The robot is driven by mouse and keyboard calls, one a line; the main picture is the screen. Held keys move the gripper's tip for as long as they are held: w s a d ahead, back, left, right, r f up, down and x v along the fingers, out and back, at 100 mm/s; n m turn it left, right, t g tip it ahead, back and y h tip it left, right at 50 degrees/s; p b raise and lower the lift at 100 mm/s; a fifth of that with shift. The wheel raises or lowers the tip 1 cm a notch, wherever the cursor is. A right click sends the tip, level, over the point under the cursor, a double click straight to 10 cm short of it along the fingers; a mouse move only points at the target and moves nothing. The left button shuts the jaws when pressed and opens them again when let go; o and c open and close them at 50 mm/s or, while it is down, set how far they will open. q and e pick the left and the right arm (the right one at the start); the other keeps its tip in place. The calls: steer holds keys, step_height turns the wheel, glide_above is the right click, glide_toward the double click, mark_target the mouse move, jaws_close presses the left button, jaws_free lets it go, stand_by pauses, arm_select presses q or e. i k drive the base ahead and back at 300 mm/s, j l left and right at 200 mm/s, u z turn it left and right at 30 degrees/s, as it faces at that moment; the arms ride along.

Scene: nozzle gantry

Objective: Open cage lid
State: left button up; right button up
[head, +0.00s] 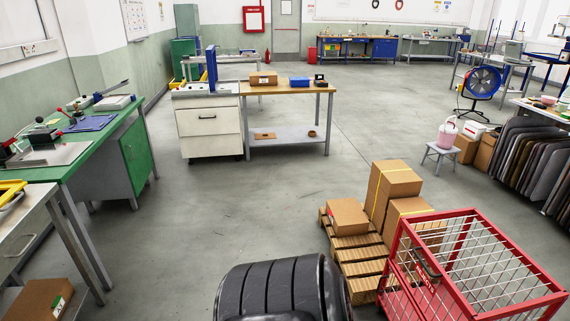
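A cage (470,268) with a red frame and pale wire mesh stands at the lower right, cut off by the bottom edge of the head view. Wire mesh spans its top within the red rim, and the top looks level. A dark curved part, perhaps a handle or latch, shows near its left upper side. I cannot make out a hinge or catch. Neither of my grippers is in view.
A wooden pallet (362,268) with several cardboard boxes stands close behind and left of the cage. Black ribbed round forms, like tyres (280,290), fill the bottom middle. A stool (440,154) stands beyond the boxes. The floor at centre left is clear.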

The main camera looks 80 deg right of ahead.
mark_target(562, 293)
steer(key=z, duration=3.75)
